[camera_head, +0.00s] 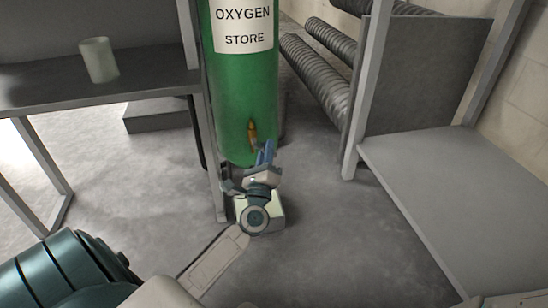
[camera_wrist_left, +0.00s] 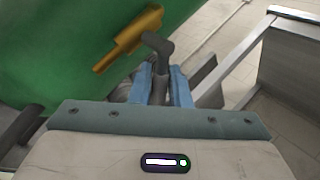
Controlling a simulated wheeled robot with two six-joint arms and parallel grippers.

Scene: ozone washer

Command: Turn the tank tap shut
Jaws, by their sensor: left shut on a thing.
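The green oxygen tank (camera_head: 238,95) stands upright in the middle of the head view, and its green side fills the upper left of the left wrist view (camera_wrist_left: 45,60). A brass tap (camera_head: 252,131) sticks out low on its front; it also shows in the left wrist view (camera_wrist_left: 128,40). A dark grey bent lever (camera_wrist_left: 158,46) sits beside the brass body. My left gripper (camera_head: 265,153) is at the tap, its blue fingers shut on the lever. My right gripper is not in view.
A small pale box (camera_head: 272,213) is on the floor below the gripper. A grey shelf (camera_head: 150,80) with a pale cup (camera_head: 99,60) stands at the left. A grey bench (camera_head: 440,190) is at the right, with ribbed hoses (camera_head: 318,75) behind. The floor between is open.

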